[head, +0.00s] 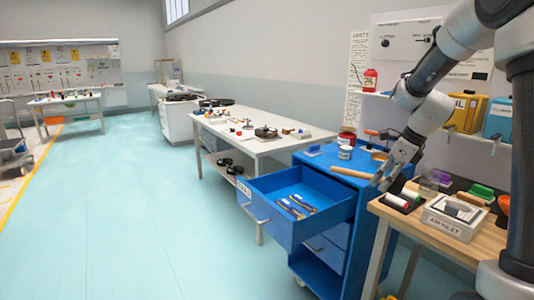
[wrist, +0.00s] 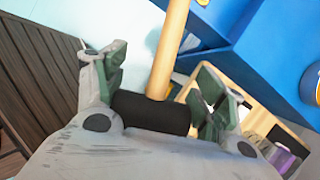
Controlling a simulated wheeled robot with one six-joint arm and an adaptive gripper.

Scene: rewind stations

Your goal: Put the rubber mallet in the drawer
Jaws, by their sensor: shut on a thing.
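The rubber mallet has a black head (wrist: 152,113) and a pale wooden handle (head: 351,172). My gripper (head: 382,182) is shut on its head, with the handle pointing left in the head view. In the wrist view the head sits between the green-padded fingers of my gripper (wrist: 157,98), and the handle runs up out of the picture. The blue drawer (head: 277,232) is pulled open to the left, below and left of the mallet. Several metal tools (head: 297,206) lie in it, with bare floor around them.
The blue cabinet top (head: 318,154) holds a tin (head: 345,152) and other small items. A white table (head: 255,143) stands behind the drawer.

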